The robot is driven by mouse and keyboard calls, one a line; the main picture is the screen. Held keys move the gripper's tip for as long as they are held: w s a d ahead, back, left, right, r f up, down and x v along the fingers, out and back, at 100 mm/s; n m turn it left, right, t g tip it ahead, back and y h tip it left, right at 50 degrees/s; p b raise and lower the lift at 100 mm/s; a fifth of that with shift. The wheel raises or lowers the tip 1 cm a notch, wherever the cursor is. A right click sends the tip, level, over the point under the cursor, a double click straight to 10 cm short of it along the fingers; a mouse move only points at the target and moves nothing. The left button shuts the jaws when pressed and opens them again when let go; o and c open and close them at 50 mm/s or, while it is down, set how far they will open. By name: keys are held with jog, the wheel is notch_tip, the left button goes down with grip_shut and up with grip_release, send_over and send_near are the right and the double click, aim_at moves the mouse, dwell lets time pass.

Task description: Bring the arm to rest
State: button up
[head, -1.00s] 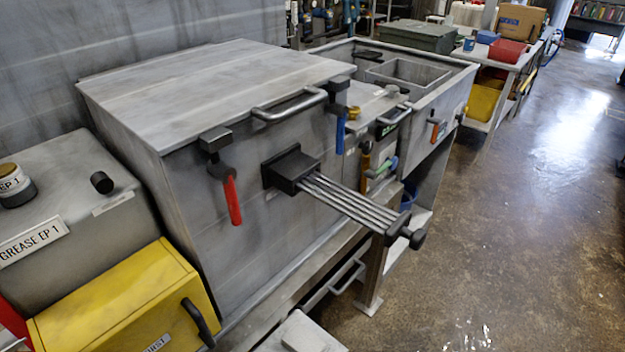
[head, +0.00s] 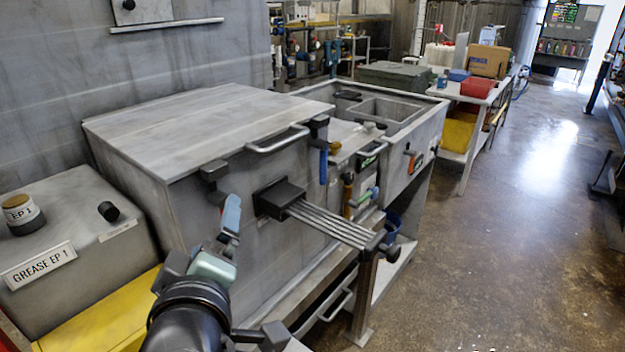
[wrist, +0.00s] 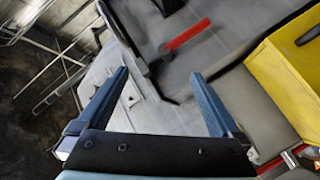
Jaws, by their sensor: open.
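My arm rises from the bottom of the head view, and my gripper (head: 231,206) shows at its end in front of the compactor's left front. In the wrist view my gripper (wrist: 158,73) has its two blue fingers wide apart with nothing between them. The grey compactor (head: 190,125) has its lid down. A blue latch handle (head: 323,166) hangs at the right. A black block with rods (head: 330,224) juts from the front.
A yellow box (head: 100,315) and a grey grease tank (head: 70,230) stand at the left. A grey sink unit (head: 412,150) and a table with a red bin (head: 477,88) stand beyond. The floor (head: 500,250) at the right is clear.

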jog(key=s+d+r+m+t+h, duration=0.1)
jog(key=s+d+r+m+t, duration=0.3)
jog(key=r, duration=0.6)
jog(key=s+d+r+m+t, duration=0.3)
jog(key=s+d+r+m, duration=0.1)
jog(key=r, duration=0.7)
jog(key=s+d+r+m+t+h, duration=0.1)
jog(key=s+d+r+m+t, duration=0.2)
jog(key=r, duration=0.7)
jog(key=shift+s+d+r+m+t+h+p, duration=0.2)
jog(key=shift+s+d+m+t+h+p, duration=0.15)
jog(key=shift+d+m+t, duration=0.45)
